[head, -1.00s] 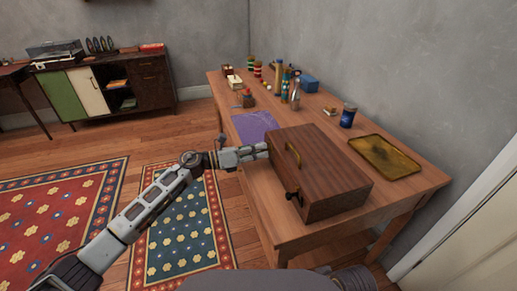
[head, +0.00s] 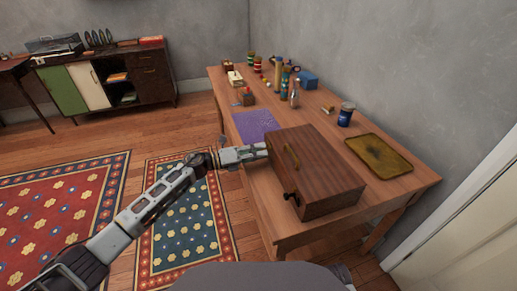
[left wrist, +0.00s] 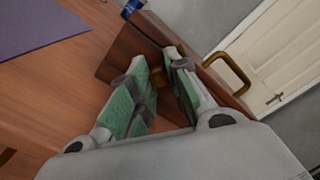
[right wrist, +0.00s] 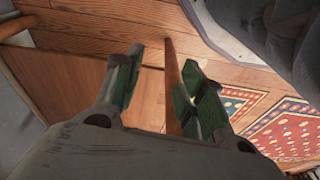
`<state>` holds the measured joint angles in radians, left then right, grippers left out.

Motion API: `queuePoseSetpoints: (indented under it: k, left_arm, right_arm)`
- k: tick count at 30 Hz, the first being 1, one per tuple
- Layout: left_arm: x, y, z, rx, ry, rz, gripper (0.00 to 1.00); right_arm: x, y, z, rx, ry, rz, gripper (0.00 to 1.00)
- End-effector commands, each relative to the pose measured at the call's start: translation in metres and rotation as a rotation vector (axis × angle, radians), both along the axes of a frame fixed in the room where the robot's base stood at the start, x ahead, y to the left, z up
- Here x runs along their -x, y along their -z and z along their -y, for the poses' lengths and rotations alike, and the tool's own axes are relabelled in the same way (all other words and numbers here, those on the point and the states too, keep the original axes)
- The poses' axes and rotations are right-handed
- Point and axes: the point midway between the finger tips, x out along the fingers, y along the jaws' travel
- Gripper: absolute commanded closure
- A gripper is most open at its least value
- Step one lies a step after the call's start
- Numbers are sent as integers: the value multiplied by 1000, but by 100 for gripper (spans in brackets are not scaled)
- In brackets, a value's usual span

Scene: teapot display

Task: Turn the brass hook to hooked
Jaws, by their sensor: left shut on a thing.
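A dark brown wooden box (head: 320,170) sits on the table. A brass handle (head: 291,157) is on the box, and it also shows in the left wrist view (left wrist: 229,72). The brass hook (left wrist: 158,76) shows as a small brass piece between my left fingertips, largely hidden by them. My left gripper (left wrist: 160,72) is shut on it, at the box's left side; in the head view the gripper (head: 262,150) hides the hook. My right gripper (right wrist: 165,75) is open and empty, with a wooden table leg (right wrist: 172,65) showing between and beyond its fingers.
The wooden table (head: 408,195) also bears a purple mat (head: 256,126), a tarnished tray (head: 379,156), a blue can (head: 346,114) and several bottles at the back. A dark knob (head: 290,197) is on the box's near side. Rugs (head: 186,222) lie on the floor at left.

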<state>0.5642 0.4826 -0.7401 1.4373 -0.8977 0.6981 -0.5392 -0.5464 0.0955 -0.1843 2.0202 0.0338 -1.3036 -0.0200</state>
Motion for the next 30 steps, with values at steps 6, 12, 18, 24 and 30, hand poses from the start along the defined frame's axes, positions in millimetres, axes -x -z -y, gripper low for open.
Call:
queuePoseSetpoints:
  k: [6,12,18,24,30]
  left_arm:
    - [0,0,-1,21,-2,-71,100]
    - [0,-1,-1,38,-2,-120,100]
    - [0,0,-1,47,-2,-147,100]
    - [0,1,-1,50,-2,-157,100]
    - [0,1,-1,49,-1,-157,100]
  right_arm:
    - [3,16,4,11,3,-15,60]
    - [2,36,7,17,6,-5,60]
    - [2,47,10,20,8,2,60]
    - [2,51,10,20,9,4,60]
    - [2,51,10,20,9,4,60]
